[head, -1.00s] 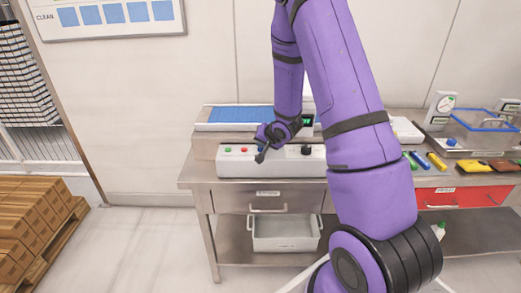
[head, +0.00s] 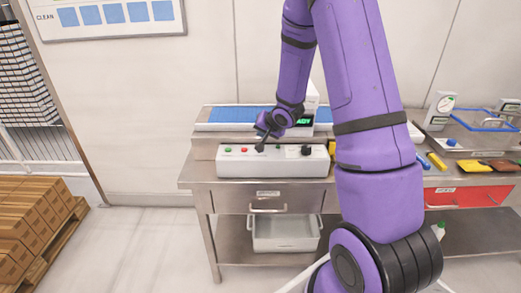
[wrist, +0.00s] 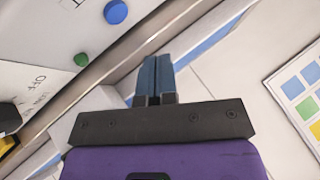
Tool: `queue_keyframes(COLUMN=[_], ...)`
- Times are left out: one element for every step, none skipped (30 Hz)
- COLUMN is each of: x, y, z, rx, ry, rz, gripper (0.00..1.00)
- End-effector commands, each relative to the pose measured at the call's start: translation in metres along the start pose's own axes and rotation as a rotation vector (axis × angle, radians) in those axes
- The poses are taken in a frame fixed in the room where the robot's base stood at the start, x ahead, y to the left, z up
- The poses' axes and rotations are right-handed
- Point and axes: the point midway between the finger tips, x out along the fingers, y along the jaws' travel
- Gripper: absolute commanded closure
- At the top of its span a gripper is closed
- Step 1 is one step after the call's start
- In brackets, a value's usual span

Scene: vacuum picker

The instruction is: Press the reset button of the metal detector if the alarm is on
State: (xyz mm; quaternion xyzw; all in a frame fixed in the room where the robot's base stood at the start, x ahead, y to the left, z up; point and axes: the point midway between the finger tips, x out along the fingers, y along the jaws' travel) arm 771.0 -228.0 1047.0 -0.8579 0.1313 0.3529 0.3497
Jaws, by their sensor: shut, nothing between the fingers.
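The white control box (head: 225,165) sits on the steel table.
A blue conveyor belt (head: 235,115) runs behind the box. To the right are a yellow tool (head: 436,161), a round gauge (head: 445,103) and a blue-rimmed tray (head: 487,124). A grey bin (head: 286,234) is below the table. Boxes on a pallet (head: 35,220) stand at the left.

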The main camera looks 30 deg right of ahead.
Motion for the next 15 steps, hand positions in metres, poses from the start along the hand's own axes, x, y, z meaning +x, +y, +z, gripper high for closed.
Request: queue_keyframes(x=[-0.0038, -0.0055, -0.0074, -0.0086, -0.0098, -0.0110, -0.0117, -0.0122, -0.0125, -0.0125, -0.0125, -0.0124, -0.0124, -0.0123, -0.0123], y=[-0.0024, -0.0038, -0.0052, -0.0060, -0.0068, -0.0078, -0.0083, -0.0086, -0.0089, -0.0089, -0.0089, -0.0089, -0.0089, -0.0088, -0.0088], z=[-0.0036, -0.0049, -0.0060, -0.0068, -0.0075, -0.0084, -0.0089, -0.0092, -0.0093, -0.0094, -0.0093, -0.0092, -0.0092, -0.0092, -0.0092], rx=[0.001, 0.000, 0.000, 0.000, 0.000, 0.000, 0.000, 0.000, 0.000, 0.000, 0.000, 0.000, 0.000, 0.000, 0.000], ry=[0.003, 0.004, 0.003, 0.002, 0.002, 0.002, 0.002, 0.002, 0.002, 0.002, 0.002, 0.002, 0.002, 0.002, 0.002], rz=[-0.002, -0.002, -0.001, -0.001, -0.001, -0.001, -0.001, -0.001, 0.000, 0.000, 0.000, 0.000, 0.000, 0.000, 0.000], gripper=[1.00, 1.00, 1.00, 1.00, 1.00, 1.00, 1.00, 1.00, 1.00, 1.00, 1.00, 1.00, 1.00, 1.00, 1.00])
